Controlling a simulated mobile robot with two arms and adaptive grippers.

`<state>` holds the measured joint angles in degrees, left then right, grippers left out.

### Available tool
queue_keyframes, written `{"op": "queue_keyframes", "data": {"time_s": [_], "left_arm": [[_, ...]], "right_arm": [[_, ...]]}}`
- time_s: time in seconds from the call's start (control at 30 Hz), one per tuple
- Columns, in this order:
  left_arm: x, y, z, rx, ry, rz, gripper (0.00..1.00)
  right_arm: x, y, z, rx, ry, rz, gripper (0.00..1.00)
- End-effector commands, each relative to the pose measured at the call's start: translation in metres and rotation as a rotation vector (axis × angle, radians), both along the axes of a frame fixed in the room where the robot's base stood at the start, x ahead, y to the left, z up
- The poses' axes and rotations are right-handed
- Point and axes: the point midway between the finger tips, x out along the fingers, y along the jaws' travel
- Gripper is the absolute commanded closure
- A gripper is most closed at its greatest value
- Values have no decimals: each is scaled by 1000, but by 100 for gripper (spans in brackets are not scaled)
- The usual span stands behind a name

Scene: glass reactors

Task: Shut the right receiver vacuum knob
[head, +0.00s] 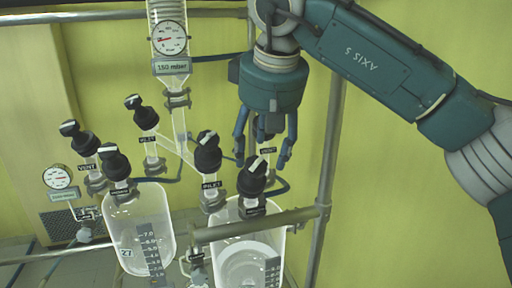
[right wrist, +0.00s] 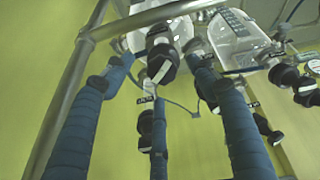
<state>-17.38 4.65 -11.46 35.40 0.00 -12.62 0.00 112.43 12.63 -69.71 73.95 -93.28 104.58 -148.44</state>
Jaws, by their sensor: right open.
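The right receiver (head: 220,258) is a clear glass vessel at lower centre in the head view. Its front black knob (head: 250,179) has a white stripe; its label is too small to read, but its place matches the vacuum knob. In the right wrist view this knob (right wrist: 161,62) appears between and beyond the fingertips. My right gripper (head: 264,155) is open and empty, fingers pointing down, above and behind this knob in the picture. No clear contact shows. My left gripper is in neither view.
The right receiver's inlet knob (head: 207,153) stands close left of my right gripper. A metal rail (head: 255,225) crosses in front, joining an upright post (head: 327,170) at right.

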Motion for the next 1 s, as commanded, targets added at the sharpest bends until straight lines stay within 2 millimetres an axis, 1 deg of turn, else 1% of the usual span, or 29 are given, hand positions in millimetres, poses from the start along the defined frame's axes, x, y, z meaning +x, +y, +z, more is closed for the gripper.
{"op": "queue_keyframes", "data": {"time_s": [0.03,0.1,0.13,0.2,0.4,0.57,0.77,0.8,0.87,0.9,0.97,1.0], "left_arm": [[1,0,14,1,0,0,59],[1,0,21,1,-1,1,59],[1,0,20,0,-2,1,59],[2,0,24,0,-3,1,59],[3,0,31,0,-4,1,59],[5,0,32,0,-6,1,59],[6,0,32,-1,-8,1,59],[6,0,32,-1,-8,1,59],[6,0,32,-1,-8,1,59],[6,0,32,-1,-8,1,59],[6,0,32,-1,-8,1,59],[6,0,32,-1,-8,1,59]], "right_arm": [[11,4,6,2,3,-2,43],[24,6,4,0,3,-3,43],[25,6,-7,-1,5,0,43],[29,7,-19,-1,3,1,43],[38,10,-40,1,0,0,43],[40,10,-46,2,0,0,43],[40,10,-46,2,0,0,43],[40,10,-46,2,0,0,47],[40,10,-46,2,0,0,59],[40,10,-46,2,0,0,67],[40,10,-46,2,-1,0,78],[40,11,-46,3,-2,0,86]]}}
